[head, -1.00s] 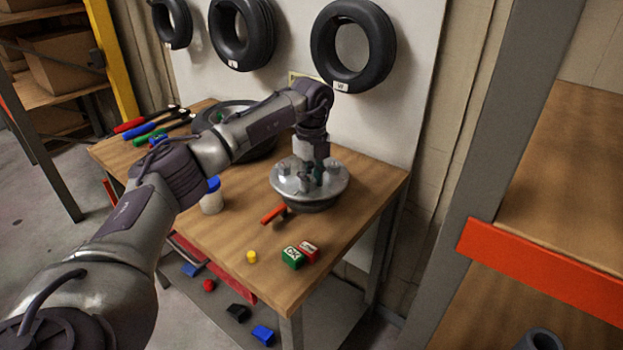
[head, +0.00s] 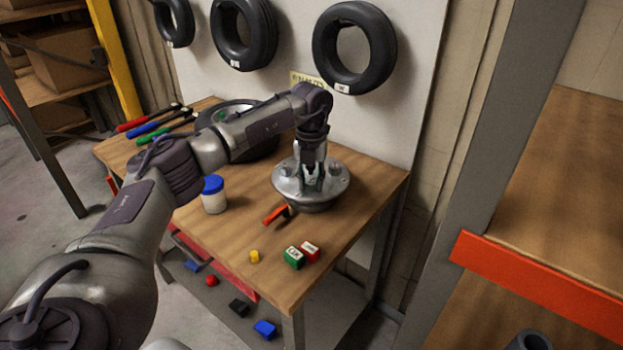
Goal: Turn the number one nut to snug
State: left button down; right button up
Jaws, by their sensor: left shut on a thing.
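A round metal hub (head: 293,190) with several nuts or studs on its top face stands on the wooden workbench. My left gripper (head: 312,186) points down onto the hub's top face from above. It is shut on a nut there, which its fingers mostly hide. I cannot read any number on the nuts. Another nut (head: 342,172) shows at the hub's right side, apart from the gripper. An orange-red handle (head: 275,214) sticks out at the hub's lower left. My right gripper is not in view.
On the workbench (head: 225,255) are a white jar with a blue lid (head: 213,195), a yellow piece (head: 254,257), green (head: 293,258) and red (head: 310,251) blocks, a tire lying flat (head: 262,150) and coloured-handled tools (head: 160,125). Tires (head: 382,45) hang on the panel behind. An orange-beamed shelf (head: 540,285) stands right.

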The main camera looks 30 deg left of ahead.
pick_arm(q)
jog(key=m, duration=0.4)
jog(key=shift+a+m, duration=0.15)
jog(key=shift+m, duration=0.15)
jog(key=m, duration=0.5)
jog(key=shift+a+m+p, duration=0.15)
jog(key=shift+m+p, duration=0.15)
jog(key=m, duration=0.4)
jog(key=shift+w+r, duration=0.1)
jog(key=m, duration=0.4)
jog(key=shift+w+a+m, duration=0.1)
jog(key=shift+m, duration=0.2)
jog(key=c, duration=0.8)
grip_release()
jog(key=shift+c, duration=0.2)
